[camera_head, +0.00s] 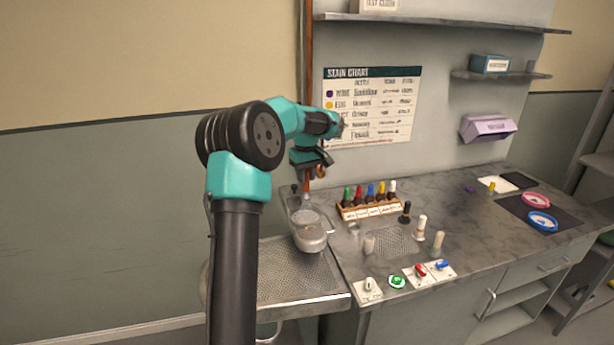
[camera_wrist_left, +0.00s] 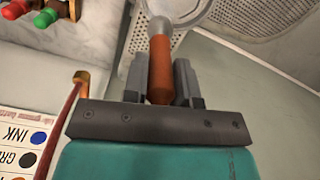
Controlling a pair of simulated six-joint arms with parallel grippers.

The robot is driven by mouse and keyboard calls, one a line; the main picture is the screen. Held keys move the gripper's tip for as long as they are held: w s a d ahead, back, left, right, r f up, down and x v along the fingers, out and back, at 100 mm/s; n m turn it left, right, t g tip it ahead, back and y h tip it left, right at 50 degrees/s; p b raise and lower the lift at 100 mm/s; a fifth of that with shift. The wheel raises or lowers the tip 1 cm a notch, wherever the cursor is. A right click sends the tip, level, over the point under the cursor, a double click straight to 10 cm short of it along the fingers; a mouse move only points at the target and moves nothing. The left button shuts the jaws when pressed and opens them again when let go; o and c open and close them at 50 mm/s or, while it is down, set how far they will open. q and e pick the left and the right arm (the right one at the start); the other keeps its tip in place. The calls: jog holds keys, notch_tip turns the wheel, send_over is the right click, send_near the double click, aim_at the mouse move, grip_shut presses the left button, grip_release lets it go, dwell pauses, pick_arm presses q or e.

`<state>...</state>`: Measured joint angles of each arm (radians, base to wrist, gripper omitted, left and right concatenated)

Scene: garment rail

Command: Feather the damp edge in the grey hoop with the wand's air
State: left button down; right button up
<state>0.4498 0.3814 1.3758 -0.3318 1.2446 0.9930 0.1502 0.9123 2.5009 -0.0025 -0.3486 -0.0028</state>
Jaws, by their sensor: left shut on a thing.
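My left gripper (camera_head: 310,174) is shut on an orange handle (camera_wrist_left: 160,68), which I take to be the wand's. The handle also shows below the gripper in the head view, pointing down. A round grey rim around a pale disc (camera_head: 308,221), likely the grey hoop, lies below it on a rounded stand (camera_head: 311,240). Part of this pale round piece shows past the handle in the left wrist view (camera_wrist_left: 182,8). I cannot tell whether the wand's tip touches it. No damp edge can be made out. My right gripper is not in view.
A rack of coloured bottles (camera_head: 371,207) stands right of the hoop. A perforated tray (camera_head: 290,278) lies below it. Several knobs (camera_head: 420,271) line the counter's front edge. Pink (camera_head: 535,200) and blue (camera_head: 542,222) hoops lie far right; the counter (camera_head: 470,225) before them is mostly clear.

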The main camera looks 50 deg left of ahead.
pick_arm(q)
jog(key=shift+s+a, duration=0.3)
jog(key=shift+s, duration=0.25)
jog(key=shift+s+a, duration=0.25)
jog(key=shift+s, duration=0.3)
jog(key=shift+s+d, duration=0.25)
jog(key=shift+s, duration=0.95)
jog(key=shift+s+d, duration=0.15)
jog(key=shift+s+d, duration=0.7)
jog(key=shift+d, duration=0.05)
jog(key=shift+d, duration=0.1)
